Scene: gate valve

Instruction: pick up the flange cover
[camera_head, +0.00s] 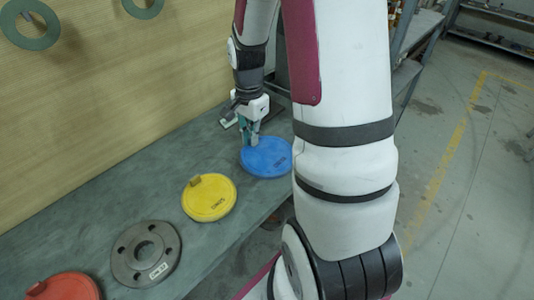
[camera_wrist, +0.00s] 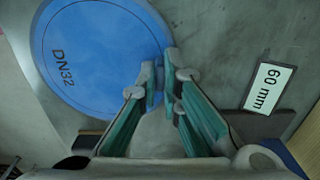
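A blue round flange cover (camera_head: 268,158) marked DN32 lies on the grey bench top in the head view. It fills the upper left of the wrist view (camera_wrist: 95,60). My gripper (camera_head: 251,143) points down at the cover's upper left edge. In the wrist view the fingertips (camera_wrist: 163,72) are close together at the cover's right edge, with a narrow blue part between them. The gripper looks shut on this part, which the fingers mostly hide. A yellow cover (camera_head: 208,203) with a raised tab and a red cover (camera_head: 72,288) lie further left.
A grey metal flange (camera_head: 146,254) with bolt holes lies between the yellow and red covers. A label reading 60 mm (camera_wrist: 268,86) lies right of the fingers in the wrist view. Green rings (camera_head: 30,25) hang on the wall panel. Shelving stands at the right, beyond my arm.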

